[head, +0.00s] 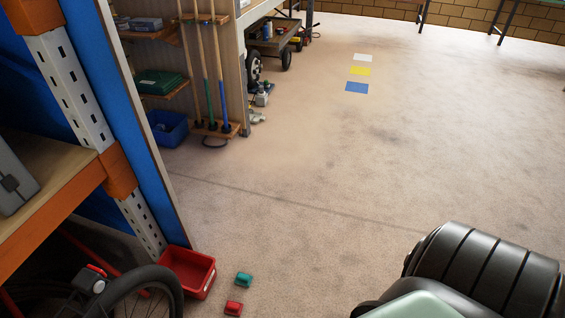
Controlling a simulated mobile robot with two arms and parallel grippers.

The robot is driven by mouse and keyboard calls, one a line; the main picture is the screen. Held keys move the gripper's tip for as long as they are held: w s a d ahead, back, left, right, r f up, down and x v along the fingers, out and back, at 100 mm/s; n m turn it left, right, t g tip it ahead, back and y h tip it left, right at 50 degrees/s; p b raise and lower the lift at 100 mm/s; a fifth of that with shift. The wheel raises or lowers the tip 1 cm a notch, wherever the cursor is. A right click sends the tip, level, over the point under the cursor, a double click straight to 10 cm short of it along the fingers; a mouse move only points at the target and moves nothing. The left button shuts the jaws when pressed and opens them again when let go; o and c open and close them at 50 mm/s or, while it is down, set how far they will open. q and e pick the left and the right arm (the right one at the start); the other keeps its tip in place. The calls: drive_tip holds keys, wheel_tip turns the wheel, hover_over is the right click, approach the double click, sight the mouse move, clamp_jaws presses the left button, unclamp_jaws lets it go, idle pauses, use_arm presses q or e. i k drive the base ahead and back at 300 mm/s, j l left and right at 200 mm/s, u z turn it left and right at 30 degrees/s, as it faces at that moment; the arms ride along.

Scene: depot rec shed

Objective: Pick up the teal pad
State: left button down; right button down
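Neither of my grippers is in view. A dark ribbed arm part of mine fills the lower right corner, well to the right of the teal block. Nothing covers the teal block.
An orange and grey rack upright (75,85) and a black wheel (140,296) stand left of the bin. Shelves, a blue bin (168,127) and long-handled tools (205,85) are farther back. Blue, yellow and white squares (357,88) lie on the floor. The middle floor is clear.

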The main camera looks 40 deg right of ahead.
sight(242, 278)
drive_tip(key=z, duration=0.8)
